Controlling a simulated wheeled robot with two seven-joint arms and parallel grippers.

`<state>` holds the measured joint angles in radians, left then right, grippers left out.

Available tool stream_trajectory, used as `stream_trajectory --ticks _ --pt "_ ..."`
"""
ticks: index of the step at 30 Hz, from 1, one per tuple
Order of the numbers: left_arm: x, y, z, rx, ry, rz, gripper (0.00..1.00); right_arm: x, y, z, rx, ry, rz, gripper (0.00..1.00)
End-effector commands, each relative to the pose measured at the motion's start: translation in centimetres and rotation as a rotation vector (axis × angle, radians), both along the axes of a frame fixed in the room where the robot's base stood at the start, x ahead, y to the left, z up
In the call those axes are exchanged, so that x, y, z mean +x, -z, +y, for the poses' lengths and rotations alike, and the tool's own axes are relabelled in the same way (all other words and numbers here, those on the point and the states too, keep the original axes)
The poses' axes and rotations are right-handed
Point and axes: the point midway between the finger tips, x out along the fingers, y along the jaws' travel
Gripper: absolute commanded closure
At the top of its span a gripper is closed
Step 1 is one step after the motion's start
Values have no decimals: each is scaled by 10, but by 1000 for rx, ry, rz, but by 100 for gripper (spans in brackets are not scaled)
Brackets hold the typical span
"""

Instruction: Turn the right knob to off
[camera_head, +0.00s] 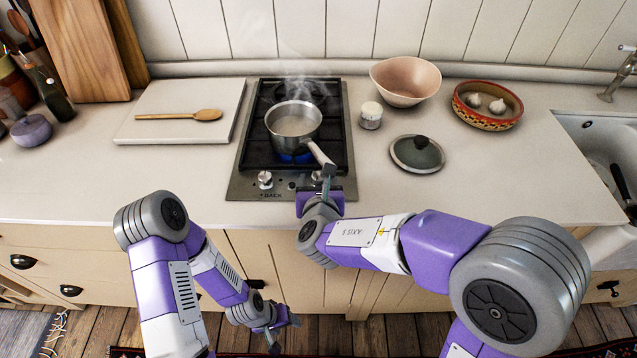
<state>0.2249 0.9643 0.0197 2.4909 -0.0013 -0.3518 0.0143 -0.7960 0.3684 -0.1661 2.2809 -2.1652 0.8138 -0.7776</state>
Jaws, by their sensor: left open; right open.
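The cooktop (243,178) is set in the counter, with its controls along the front edge. A silver left knob (265,179) is in clear view. The right knob (316,176) is mostly hidden by my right gripper (326,178), which is open over the right part of the control strip. I cannot tell whether its fingers touch the knob, or how the knob is turned. A steaming saucepan (293,122) stands on the front burner, with a blue flame (295,157) below it. My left gripper (284,332) is open and empty, low in front of the cabinets.
The saucepan handle (319,153) points toward my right gripper. A small jar (371,116), dark lid (417,153), pink bowl (405,80) and garlic dish (487,104) stand to the right. A white board (160,130) with a wooden spoon (180,116) lies left. The front counter is clear.

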Motion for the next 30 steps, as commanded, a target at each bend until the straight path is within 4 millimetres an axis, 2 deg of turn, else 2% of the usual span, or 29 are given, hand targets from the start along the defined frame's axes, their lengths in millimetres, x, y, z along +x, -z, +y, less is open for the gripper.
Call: stream_trajectory --ticks 9,11,18,21,30 --pt "0 1 0 0 0 0 41 4 2 0 0 1 1 41" --pt "0 1 0 0 0 0 41 4 2 0 0 1 1 49" --pt "0 1 0 0 0 0 41 4 2 0 0 1 1 86" --pt "0 1 0 0 0 0 41 4 2 0 0 1 1 97" --pt "0 -4 0 0 0 0 41 4 1 2 0 47 2 97"
